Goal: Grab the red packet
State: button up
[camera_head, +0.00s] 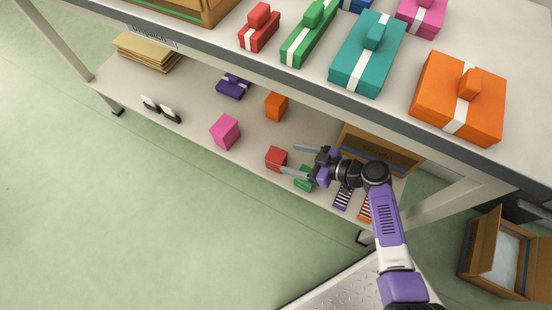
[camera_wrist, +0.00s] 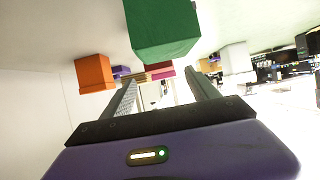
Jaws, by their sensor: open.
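A small red packet (camera_head: 275,158) stands on the lower shelf in the head view. My gripper (camera_head: 289,159) reaches in from the right with its fingers spread and empty. The fingertips are close to the packet's right side; one finger overlaps its lower edge in the picture, and I cannot tell whether they touch. In the wrist view my open gripper (camera_wrist: 163,79) shows both fingers. A dark red patch (camera_wrist: 165,71) shows beyond them, partly hidden by a green box; I cannot tell if it is the red packet.
A green box (camera_head: 304,178) is beside my gripper, partly covered by it; it is large in the wrist view (camera_wrist: 162,32). Pink (camera_head: 225,131) and orange (camera_head: 276,106) boxes stand nearby. The upper shelf's edge (camera_head: 300,86) and a cardboard box (camera_head: 382,152) are close.

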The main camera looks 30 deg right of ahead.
aim_at(279, 155)
jog(key=b+x, duration=0.1)
jog(key=x, duration=0.4)
jog(key=shift+w+a+f, duration=0.2)
jog(key=shift+w, duration=0.05)
jog(key=shift+c, duration=0.4)
jog(key=c, duration=1.4)
